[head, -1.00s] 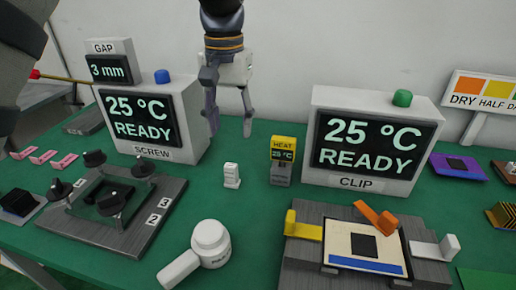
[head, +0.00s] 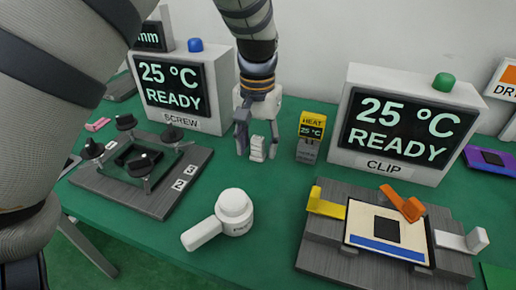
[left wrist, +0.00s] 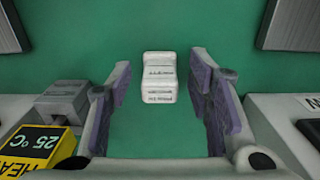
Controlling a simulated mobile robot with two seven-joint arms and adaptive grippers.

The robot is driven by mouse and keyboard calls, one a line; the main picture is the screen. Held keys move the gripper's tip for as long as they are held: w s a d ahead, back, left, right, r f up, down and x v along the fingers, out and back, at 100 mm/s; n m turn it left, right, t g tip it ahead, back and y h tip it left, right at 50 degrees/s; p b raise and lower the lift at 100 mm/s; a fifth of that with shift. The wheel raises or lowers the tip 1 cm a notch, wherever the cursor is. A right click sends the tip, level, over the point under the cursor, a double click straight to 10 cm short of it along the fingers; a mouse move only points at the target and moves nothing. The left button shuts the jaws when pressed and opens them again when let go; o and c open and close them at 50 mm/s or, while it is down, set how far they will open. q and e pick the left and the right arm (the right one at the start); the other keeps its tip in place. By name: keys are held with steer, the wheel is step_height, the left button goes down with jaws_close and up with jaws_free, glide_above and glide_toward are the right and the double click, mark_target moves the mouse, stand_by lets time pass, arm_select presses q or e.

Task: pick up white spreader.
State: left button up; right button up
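The white spreader (head: 257,147) is a small white block standing on the green table between the SCREW and CLIP stations. It also shows in the left wrist view (left wrist: 160,78), near the top middle with small print on it. My left gripper (head: 257,148) points down at the spreader, its fingers on either side of it in the head view. In the left wrist view the gripper (left wrist: 162,98) is open, with a gap between each finger and the spreader. I see no contact. My right gripper is not in view.
The yellow HEAT unit (head: 310,135) stands close to the right of the spreader. The SCREW display (head: 172,90) is behind left, the CLIP display (head: 400,130) right.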

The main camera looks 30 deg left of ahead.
mark_target(259, 138)
arm_select(q)
jaws_close()
steer(key=shift+r, duration=0.1)
steer(key=shift+r, duration=0.25)
step_height(259, 138, up, 3)
steer(key=shift+d+r, duration=0.1)
steer(key=shift+r, duration=0.1)
steer(key=s+d+r+p, duration=0.1)
steer(key=s+d+r, duration=0.1)
steer(key=d+r, duration=0.2)
steer(key=s+d+r+p, duration=0.1)
steer(key=s+d+r, duration=0.2)
steer(key=d+r, duration=0.2)
steer(key=d, duration=0.3)
steer(key=shift+s+d+r, duration=0.2)
steer(key=shift+s+d, duration=0.15)
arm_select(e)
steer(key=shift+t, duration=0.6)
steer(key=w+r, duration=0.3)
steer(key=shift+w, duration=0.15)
arm_select(q)
steer(key=c, duration=1)
jaws_free()
